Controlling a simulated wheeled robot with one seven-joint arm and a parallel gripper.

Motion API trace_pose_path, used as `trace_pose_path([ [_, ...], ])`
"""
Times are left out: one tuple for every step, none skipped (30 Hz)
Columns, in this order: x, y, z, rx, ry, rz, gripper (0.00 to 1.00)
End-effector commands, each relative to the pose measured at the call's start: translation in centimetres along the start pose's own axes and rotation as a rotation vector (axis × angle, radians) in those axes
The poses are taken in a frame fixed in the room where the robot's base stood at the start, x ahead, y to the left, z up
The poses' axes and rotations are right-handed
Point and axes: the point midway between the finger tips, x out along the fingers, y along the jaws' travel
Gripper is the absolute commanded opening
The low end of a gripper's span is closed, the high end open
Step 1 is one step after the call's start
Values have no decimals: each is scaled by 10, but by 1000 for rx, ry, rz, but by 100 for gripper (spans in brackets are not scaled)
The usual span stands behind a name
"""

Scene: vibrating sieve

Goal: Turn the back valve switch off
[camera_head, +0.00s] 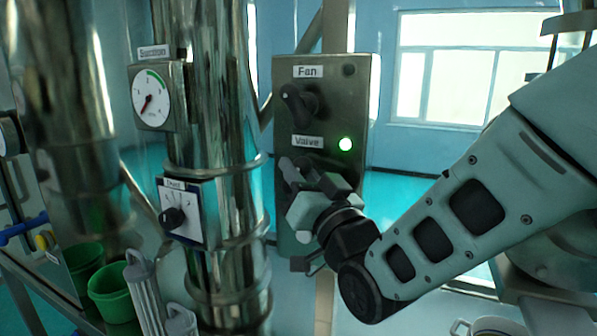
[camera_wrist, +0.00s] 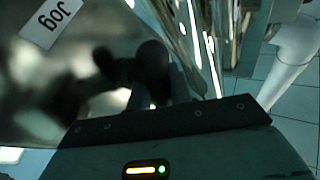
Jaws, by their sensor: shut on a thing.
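The control panel (camera_head: 326,92) is a grey metal box with a Fan switch (camera_head: 298,104) above and a Valve label (camera_head: 307,142) below it. A green lamp (camera_head: 345,144) beside the Valve label is lit. My gripper (camera_head: 294,174) is at the panel below the Valve label, shut on the valve switch, which is mostly hidden by the fingers. In the wrist view a dark rounded knob (camera_wrist: 152,62) shows at the fingers, against the blurred metal face.
Green buckets (camera_head: 113,290) stand at the lower left. A window (camera_head: 450,70) is behind. The lamp by the Fan label (camera_head: 307,71) is dark.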

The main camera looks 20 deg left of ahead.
Motion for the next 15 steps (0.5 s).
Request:
trace_pose_path([
  [0, 0, 0, -3, -5, 0, 0],
  [0, 0, 0, -7, -10, 0, 0],
  [0, 0, 0, -12, -19, 1, 0],
  [0, 0, -1, -17, -27, 2, 0],
  [0, 0, -1, -24, -35, 2, 0],
  [0, 0, -1, -34, -50, 3, 0],
  [0, 0, -2, -42, -62, 3, 0],
  [0, 0, -2, -52, -77, 3, 0],
  [1, 0, -2, -67, -98, 4, 0],
  [1, 0, -2, -77, -115, 5, 0],
  [1, -1, -2, -90, -133, 5, 0],
  [2, -1, -2, -107, -160, 6, 0],
  [2, -1, -3, -122, -181, 7, 0],
  [2, -1, -3, -136, -203, 8, 0],
  [2, -1, -3, -157, -234, 9, 0],
])
